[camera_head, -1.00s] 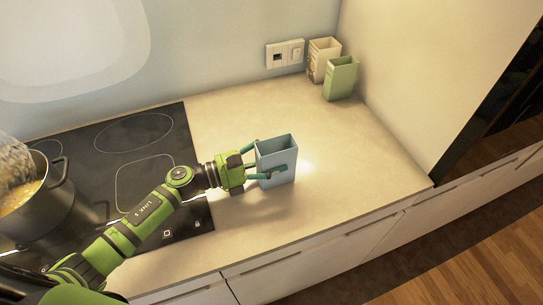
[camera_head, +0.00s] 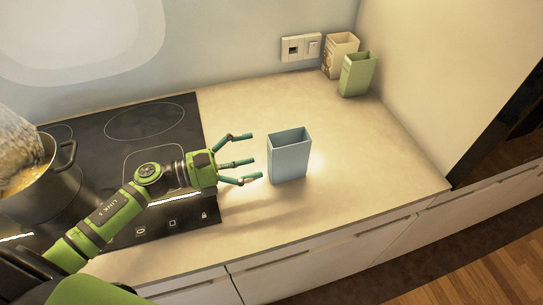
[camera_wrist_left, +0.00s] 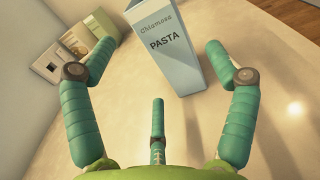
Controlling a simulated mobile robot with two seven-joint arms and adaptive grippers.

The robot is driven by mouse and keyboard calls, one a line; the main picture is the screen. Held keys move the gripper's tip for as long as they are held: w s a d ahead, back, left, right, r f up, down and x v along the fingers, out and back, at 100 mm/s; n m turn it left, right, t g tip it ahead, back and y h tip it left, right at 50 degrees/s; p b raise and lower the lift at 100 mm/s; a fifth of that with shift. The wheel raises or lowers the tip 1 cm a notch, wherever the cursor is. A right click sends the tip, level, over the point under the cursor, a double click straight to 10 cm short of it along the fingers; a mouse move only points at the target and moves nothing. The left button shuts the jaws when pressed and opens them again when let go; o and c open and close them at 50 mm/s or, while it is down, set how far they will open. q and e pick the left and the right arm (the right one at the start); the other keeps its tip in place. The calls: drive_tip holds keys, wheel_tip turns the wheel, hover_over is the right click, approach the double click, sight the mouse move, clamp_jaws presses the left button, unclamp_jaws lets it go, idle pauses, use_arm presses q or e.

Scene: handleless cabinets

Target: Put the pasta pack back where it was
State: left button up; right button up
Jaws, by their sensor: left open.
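The pasta pack (camera_head: 289,160) is a light blue open-topped box standing upright on the beige counter. In the left wrist view the pack (camera_wrist_left: 172,50) shows the word PASTA and lies ahead, beyond the fingers. My left gripper (camera_head: 246,160) is open and empty, just left of the pack with a small gap between them. In the left wrist view its fingers (camera_wrist_left: 158,80) are spread and hold nothing. My right gripper is not in view.
A green box (camera_head: 357,76) and a cream box (camera_head: 341,56) stand in the back corner by the wall socket (camera_head: 301,46). A pot (camera_head: 45,190) steams on the black hob (camera_head: 115,140) at left. The counter (camera_head: 370,150) right of the pack is clear.

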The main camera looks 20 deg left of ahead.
use_arm(q)
drive_tip(key=v, duration=0.3)
drive_tip(key=shift+a+b, duration=0.1)
drive_tip(key=shift+b, duration=0.25)
drive_tip(key=shift+s+a, duration=0.1)
drive_tip(key=shift+s, duration=0.05)
drive_tip(key=shift+r, duration=0.15)
